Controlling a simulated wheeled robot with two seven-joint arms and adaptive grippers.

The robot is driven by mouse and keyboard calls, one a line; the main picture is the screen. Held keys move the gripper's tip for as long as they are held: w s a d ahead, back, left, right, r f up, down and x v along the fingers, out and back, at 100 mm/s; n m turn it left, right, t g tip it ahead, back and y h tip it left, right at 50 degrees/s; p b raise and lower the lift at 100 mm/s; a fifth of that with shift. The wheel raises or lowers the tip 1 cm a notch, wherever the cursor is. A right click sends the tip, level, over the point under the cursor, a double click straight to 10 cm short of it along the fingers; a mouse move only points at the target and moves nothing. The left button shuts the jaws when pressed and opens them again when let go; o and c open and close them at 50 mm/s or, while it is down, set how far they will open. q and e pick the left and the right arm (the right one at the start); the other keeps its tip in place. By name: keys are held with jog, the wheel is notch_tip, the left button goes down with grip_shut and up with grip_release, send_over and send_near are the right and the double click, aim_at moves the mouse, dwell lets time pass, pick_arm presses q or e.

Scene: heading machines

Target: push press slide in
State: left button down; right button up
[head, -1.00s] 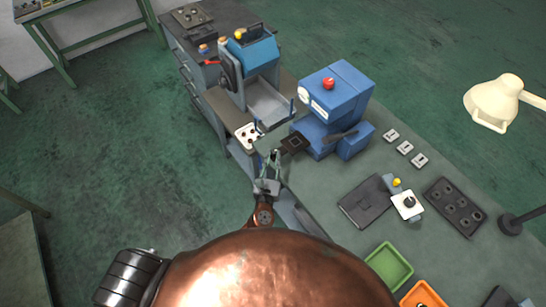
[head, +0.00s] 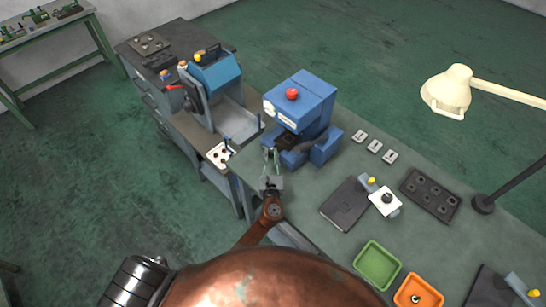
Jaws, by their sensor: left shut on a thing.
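The press (head: 300,100) is a blue machine with a red button on top, on the grey-green bench. Its slide (head: 286,142) is a dark square plate on the press's left side, partly under the blue head. My left gripper (head: 271,152) is at the slide's near left side, low over the bench edge. It is shut on the slide; the exact grip point is small and hard to see. My right gripper is not in view.
A blue and grey machine (head: 218,75) stands left of the press, with a white holed plate (head: 219,155) near it. Several small parts, a black plate (head: 345,203), a green tray (head: 377,265) and a lamp (head: 447,90) are to the right.

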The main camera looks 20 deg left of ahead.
pick_arm(q)
jog(key=c, duration=2.2)
grip_release()
jog(key=shift+w+d+r, duration=0.1)
jog(key=shift+r, duration=0.05)
jog(key=shift+c, duration=0.2)
jog(key=o, duration=0.5)
jog(key=shift+w, duration=0.15)
jog(key=v, duration=1.2)
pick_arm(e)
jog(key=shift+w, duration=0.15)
